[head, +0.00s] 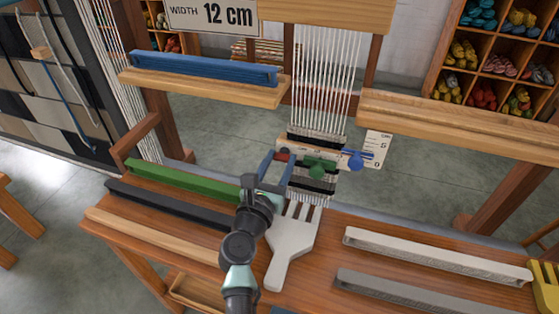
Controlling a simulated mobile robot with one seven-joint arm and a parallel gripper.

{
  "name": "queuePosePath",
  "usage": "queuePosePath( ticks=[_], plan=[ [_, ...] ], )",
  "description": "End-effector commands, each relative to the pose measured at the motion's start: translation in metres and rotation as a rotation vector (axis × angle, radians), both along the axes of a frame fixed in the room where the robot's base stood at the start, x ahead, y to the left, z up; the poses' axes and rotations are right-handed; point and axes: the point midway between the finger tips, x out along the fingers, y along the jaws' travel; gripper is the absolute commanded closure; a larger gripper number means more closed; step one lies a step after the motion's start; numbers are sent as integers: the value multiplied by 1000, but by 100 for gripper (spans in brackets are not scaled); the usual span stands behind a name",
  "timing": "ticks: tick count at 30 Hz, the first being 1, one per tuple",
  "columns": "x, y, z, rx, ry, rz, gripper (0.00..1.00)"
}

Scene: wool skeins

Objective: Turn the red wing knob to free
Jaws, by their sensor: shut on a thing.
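A pale crossbar (338,158) spans the narrow woven strip on the loom. A small red patch, the red wing knob (283,154), shows at the bar's left end, mostly hidden by my gripper. My gripper (281,158) is shut on the red knob, its fingers on either side of it. A green wing knob (318,166) sits at the middle of the bar and a blue wing knob (356,160) at its right end. The angle of the red knob's wings cannot be made out.
A white comb-like beater (293,245) lies just below my gripper. Green (184,181) and black (165,204) bars lie left, white (430,255) and grey (418,294) bars right. A small card (376,149) hangs beside the blue knob. A sign (212,14) reads "WIDTH 12 cm".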

Motion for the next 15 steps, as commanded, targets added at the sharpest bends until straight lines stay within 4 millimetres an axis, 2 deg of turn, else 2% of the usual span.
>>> queuePosePath(
  ticks=[8,15],
  plan=[
    [0,0,2,-106,36,0,100],
    [0,1,3,-295,98,0,100]
  ],
)
